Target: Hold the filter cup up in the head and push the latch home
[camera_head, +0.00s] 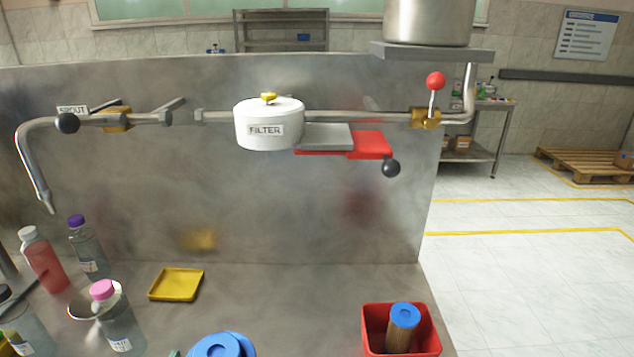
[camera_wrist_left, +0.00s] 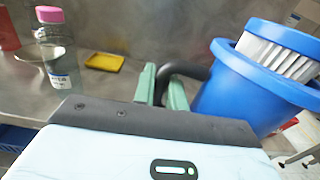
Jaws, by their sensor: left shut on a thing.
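The white filter head (camera_head: 268,125), labelled FILTER, hangs on the pipe with a yellow knob on top. To its right is the latch, a red slide (camera_head: 371,145) under a grey plate (camera_head: 327,137), with a black ball knob (camera_head: 390,168) sticking out right. The blue filter cup (camera_head: 221,346) is low at the bottom edge of the head view, well below the head. In the left wrist view the cup (camera_wrist_left: 235,95) holds a white pleated filter (camera_wrist_left: 278,52). My left gripper (camera_wrist_left: 163,86) is shut on the cup's dark handle. My right gripper is not in view.
A red bin (camera_head: 372,345) holds a brown filter with a blue cap (camera_head: 403,325). A yellow tray (camera_head: 176,284) and several bottles stand at the left. A red-knobbed valve (camera_head: 435,82) and a spout (camera_head: 40,170) share the pipe. Space below the filter head is clear.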

